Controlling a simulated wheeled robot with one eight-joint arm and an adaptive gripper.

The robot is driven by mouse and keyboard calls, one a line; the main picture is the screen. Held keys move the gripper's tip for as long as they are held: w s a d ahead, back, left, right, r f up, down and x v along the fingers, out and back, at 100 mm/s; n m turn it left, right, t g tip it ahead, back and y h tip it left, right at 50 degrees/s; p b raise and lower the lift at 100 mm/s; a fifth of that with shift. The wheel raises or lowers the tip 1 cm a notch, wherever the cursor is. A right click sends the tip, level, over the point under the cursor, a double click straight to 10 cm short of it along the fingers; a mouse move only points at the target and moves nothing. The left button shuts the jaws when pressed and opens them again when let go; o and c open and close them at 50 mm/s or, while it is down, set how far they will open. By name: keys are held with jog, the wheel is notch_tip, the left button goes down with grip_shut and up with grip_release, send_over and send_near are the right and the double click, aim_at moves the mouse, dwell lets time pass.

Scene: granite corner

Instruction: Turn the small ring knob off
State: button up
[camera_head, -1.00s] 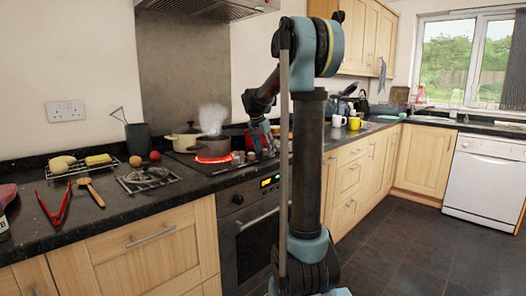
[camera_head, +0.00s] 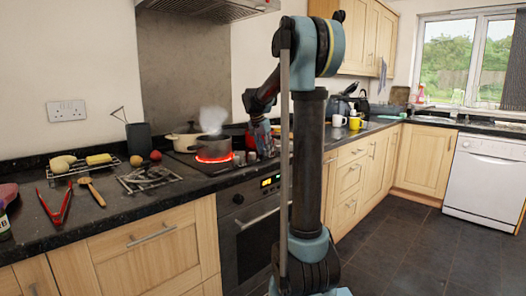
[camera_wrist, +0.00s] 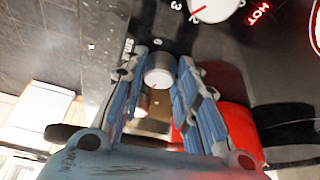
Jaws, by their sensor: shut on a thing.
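My gripper (camera_wrist: 162,62) has its blue fingers on both sides of a silver round knob (camera_wrist: 159,77) in the wrist view, shut on it. Small lettering beside this knob is partly hidden by a finger. A second silver knob (camera_wrist: 142,104) shows lower between the fingers. In the head view my gripper (camera_head: 262,150) is low over the hob's right side, its tips hard to make out. A ring (camera_head: 214,159) glows red under a dark, steaming pot (camera_head: 212,147). A white dial (camera_wrist: 215,7) with a red mark is at the top of the wrist view.
Red HOT lettering (camera_wrist: 259,14) is beside the dial. A red pan (camera_wrist: 240,122) is close to my right finger in the wrist view. Tongs (camera_head: 60,203) and a wooden spoon (camera_head: 93,191) lie on the left worktop.

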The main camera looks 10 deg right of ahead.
jog(key=shift+w+d, duration=0.15)
dwell(0.6)
jog(key=o, duration=1)
jog(key=shift+o, duration=0.2)
jog(key=v, duration=1.2)
jog(key=shift+f, duration=0.1)
